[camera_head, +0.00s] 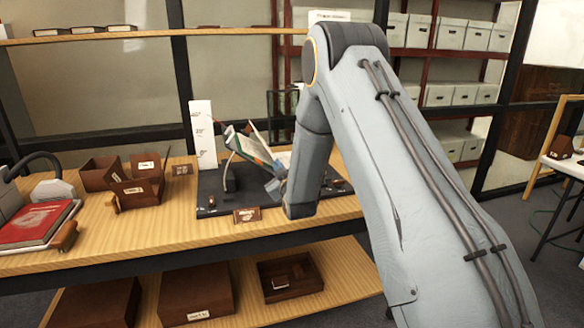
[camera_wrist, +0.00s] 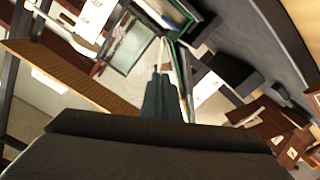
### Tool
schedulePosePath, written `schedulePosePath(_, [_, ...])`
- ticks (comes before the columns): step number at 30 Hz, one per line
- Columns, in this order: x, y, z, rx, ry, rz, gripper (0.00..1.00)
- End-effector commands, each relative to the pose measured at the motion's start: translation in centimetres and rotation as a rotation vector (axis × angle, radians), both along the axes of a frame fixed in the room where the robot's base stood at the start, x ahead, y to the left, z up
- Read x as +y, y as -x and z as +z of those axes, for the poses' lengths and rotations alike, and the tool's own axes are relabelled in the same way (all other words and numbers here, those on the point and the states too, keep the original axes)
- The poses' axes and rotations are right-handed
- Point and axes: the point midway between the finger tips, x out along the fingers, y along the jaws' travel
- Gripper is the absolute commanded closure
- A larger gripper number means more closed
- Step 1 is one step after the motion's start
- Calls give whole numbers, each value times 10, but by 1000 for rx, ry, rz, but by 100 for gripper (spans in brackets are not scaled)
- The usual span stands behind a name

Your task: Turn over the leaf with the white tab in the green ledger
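The white tab cannot be picked out. My gripper (camera_head: 274,184) is low at the ledger's right side, partly hidden by my arm. In the wrist view my gripper (camera_wrist: 160,72) shows two dark fingers close together, pointing at the ledger's green-edged part (camera_wrist: 178,58). Whether a leaf is between them cannot be told.
Brown boxes (camera_head: 138,190) and a red book (camera_head: 35,222) are to the left. A small labelled block (camera_head: 247,215) sits at the mat's front edge.

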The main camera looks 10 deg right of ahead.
Motion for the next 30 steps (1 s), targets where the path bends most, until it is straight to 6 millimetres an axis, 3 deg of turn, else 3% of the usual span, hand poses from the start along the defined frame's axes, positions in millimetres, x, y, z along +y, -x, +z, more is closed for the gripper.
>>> schedulePosePath(6, [1, 0, 1, -2, 1, 5, 100])
schedulePosePath(10, [0, 0, 1, -1, 2, 2, 79])
schedulePosePath(20, [-3, 2, 0, -1, 2, -2, 79])
schedulePosePath(30, [-4, 50, 0, 0, 2, -2, 79])
